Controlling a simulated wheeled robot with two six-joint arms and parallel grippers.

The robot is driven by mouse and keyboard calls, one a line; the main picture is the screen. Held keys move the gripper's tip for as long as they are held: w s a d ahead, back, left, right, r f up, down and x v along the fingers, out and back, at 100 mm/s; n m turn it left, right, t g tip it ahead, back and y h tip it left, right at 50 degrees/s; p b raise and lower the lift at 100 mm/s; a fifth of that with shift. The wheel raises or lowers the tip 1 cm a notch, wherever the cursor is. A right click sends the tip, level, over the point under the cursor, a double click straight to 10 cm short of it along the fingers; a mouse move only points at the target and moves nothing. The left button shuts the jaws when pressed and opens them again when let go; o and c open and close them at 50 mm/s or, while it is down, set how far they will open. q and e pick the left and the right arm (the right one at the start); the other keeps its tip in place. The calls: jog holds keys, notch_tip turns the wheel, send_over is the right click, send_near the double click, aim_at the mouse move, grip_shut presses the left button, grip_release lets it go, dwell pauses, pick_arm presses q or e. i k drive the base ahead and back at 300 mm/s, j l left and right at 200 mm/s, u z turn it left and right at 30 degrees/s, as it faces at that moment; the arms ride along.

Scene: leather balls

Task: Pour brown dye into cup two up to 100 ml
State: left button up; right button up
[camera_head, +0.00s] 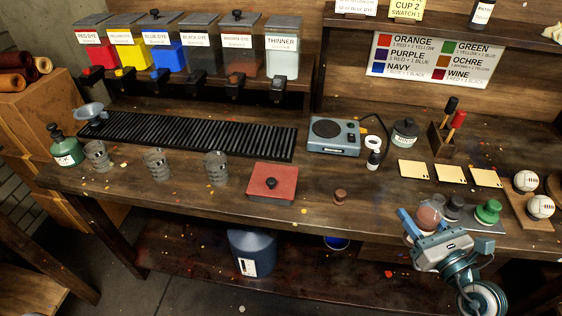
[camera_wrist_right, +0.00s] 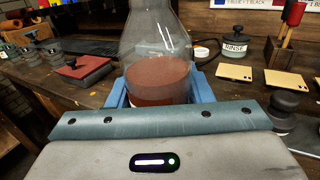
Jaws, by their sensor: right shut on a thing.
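My right gripper (camera_head: 428,226) is shut on a clear glass bottle (camera_head: 430,211) holding reddish-brown liquid, at the front right of the bench. In the right wrist view the bottle (camera_wrist_right: 157,78) stands upright between the blue fingers (camera_wrist_right: 158,92); its top is out of frame. Three clear glass cups stand in a row on the left: a left cup (camera_head: 98,156), a middle cup (camera_head: 158,164) and a right cup (camera_head: 216,167). I cannot see dye in them. The brown dye dispenser (camera_head: 238,58) is on the back shelf. My left gripper is not in view.
A red block with a black knob (camera_head: 272,184) and a small brown stopper (camera_head: 340,196) lie between cups and bottle. A scale (camera_head: 333,136) stands behind. A black rack (camera_head: 190,136) lies behind the cups.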

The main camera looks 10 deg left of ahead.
aim_at(215, 163)
jog(key=k+j+u, duration=0.1)
jog(key=u, duration=0.75)
jog(key=i+j+u, duration=0.1)
jog(key=i+u, duration=0.25)
jog(key=i, duration=0.05)
